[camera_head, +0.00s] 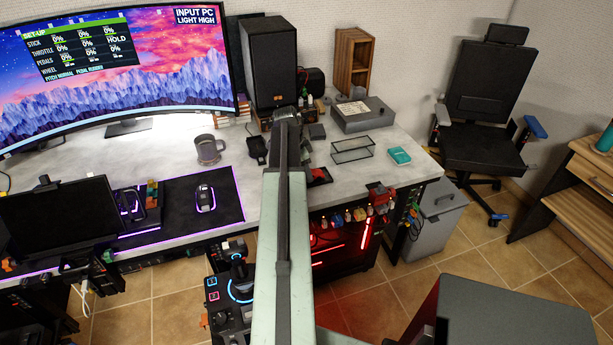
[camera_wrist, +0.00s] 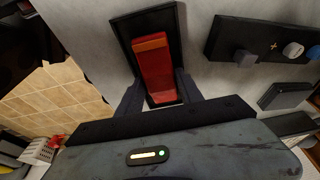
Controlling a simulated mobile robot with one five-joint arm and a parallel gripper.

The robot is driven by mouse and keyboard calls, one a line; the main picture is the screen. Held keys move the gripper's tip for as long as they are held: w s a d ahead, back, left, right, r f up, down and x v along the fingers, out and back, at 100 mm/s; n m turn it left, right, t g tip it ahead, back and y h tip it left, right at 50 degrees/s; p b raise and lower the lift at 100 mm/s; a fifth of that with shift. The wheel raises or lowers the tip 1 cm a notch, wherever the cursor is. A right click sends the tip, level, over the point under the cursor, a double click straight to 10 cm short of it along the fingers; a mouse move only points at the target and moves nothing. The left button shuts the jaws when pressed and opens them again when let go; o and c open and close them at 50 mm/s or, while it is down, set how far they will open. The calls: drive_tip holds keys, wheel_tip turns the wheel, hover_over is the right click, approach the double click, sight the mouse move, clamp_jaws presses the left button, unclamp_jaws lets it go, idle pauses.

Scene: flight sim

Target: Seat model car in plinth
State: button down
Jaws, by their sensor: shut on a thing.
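The model car (camera_wrist: 152,68) is a long red body with an orange end, seen in the wrist view. My gripper (camera_wrist: 158,82) is shut on it, with one dark finger on each side. The plinth (camera_wrist: 123,38) looks like a black rectangular piece with a raised border, under and around the car's far end. I cannot tell whether the car rests in it or is held just above. In the head view, a red and black patch (camera_head: 320,177) shows just right of my arm. My arm hides most of the gripper there.
A dark box with knobs (camera_wrist: 232,39) lies right of the plinth in the wrist view, with a smaller grey box (camera_wrist: 284,95) near it.

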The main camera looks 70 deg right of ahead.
drive_tip(key=shift+f, duration=0.15)
drive_tip(key=c, duration=0.8)
unclamp_jaws()
drive_tip(key=shift+o, duration=0.2)
drive_tip(key=p+v, duration=1.1)
drive_tip(key=v, duration=0.1)
drive_tip(key=shift+r+p, duration=0.3)
drive_tip(key=shift+p, duration=0.1)
